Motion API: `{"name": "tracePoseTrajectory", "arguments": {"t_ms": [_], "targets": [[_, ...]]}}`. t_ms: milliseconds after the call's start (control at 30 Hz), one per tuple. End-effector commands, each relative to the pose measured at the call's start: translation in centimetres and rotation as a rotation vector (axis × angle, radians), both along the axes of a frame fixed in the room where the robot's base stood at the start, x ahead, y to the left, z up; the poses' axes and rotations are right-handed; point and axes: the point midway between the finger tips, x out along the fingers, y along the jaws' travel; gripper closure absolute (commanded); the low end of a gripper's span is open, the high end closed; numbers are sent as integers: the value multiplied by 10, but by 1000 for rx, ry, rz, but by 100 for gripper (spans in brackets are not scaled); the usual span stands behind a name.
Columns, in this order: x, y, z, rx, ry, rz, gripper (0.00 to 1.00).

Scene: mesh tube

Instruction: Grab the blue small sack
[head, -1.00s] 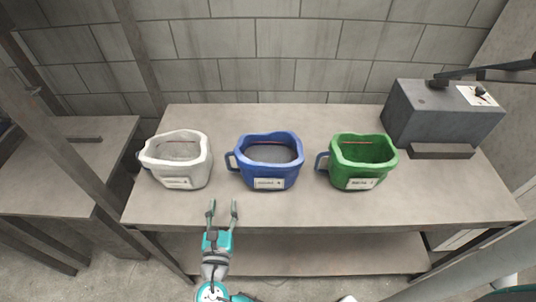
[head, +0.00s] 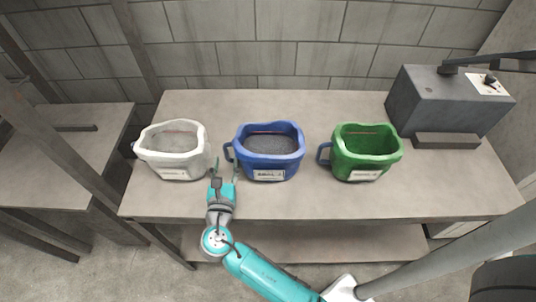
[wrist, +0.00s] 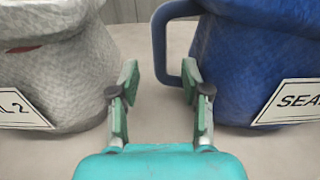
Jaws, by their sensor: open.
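The blue small sack (head: 270,165) stands upright on the table, its top open with grey contents. It has a white label on its front and a loop handle (head: 229,152) on its left side. In the wrist view the sack (wrist: 245,75) fills the right and its handle (wrist: 162,42) is just ahead of the jaws. My gripper (head: 226,166) is open and empty, at the sack's left front, in the gap beside the white sack. In the wrist view the right fingertip of my gripper (wrist: 160,80) overlaps the handle's lower end; I cannot tell whether they touch.
A white sack (head: 172,160) stands close on the left of my gripper, and it also shows in the wrist view (wrist: 55,80). A green sack (head: 365,160) stands to the right. A grey box machine (head: 440,100) sits at the table's right end. The table's (head: 300,205) front strip is bare.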

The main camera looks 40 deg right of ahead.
Motion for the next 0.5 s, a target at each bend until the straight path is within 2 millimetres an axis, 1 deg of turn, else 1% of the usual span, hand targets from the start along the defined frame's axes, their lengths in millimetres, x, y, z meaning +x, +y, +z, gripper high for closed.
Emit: {"name": "tracePoseTrajectory", "arguments": {"t_ms": [33,100,200,300,500], "targets": [[7,-6,1,0,-1,-3,53],[15,-12,1,0,-1,-3,53],[23,-18,1,-1,-1,-3,53],[28,-20,1,0,-1,0,53],[28,-21,0,-1,-1,0,53]]}}
